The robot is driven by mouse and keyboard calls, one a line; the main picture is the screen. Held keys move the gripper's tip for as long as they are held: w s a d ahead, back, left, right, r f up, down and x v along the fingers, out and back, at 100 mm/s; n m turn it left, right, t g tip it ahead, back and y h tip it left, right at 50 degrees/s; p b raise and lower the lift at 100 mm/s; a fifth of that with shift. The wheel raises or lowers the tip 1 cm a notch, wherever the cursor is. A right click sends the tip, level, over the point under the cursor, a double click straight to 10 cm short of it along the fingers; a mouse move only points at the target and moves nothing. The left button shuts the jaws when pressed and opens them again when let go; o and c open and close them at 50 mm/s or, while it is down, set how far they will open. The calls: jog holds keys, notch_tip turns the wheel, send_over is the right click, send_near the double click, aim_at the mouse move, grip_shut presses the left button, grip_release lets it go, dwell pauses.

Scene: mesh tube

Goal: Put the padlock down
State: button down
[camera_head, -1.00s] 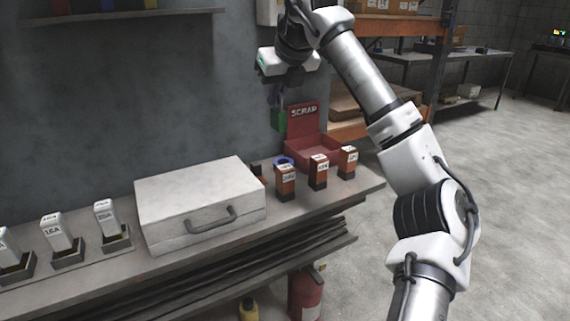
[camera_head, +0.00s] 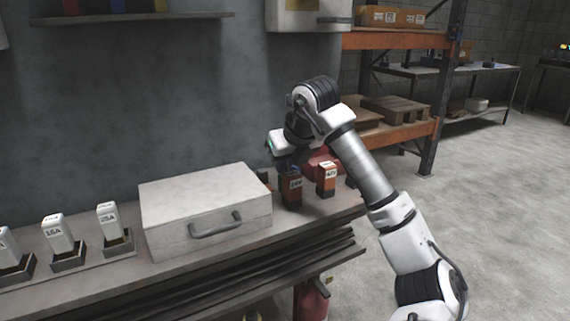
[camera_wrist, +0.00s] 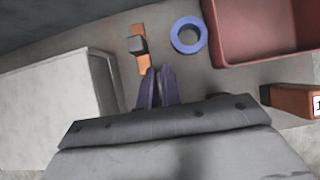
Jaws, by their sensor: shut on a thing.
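My gripper (camera_head: 284,160) is low over the bench, between the pale case and the red bin. In the wrist view its two bluish fingers (camera_wrist: 157,75) are close together, pointing down at the bench top. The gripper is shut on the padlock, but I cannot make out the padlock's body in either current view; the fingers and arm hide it. I cannot tell whether it touches the bench (camera_wrist: 125,65).
A pale case (camera_head: 205,205) stands left of my gripper. A blue ring (camera_wrist: 188,35), a small orange piece with a dark block (camera_wrist: 138,45) and the red bin (camera_wrist: 235,58) lie around the fingers. Orange-and-dark blocks (camera_head: 291,190) stand near the front edge.

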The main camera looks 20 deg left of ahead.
jog(key=c, duration=1.6)
grip_release()
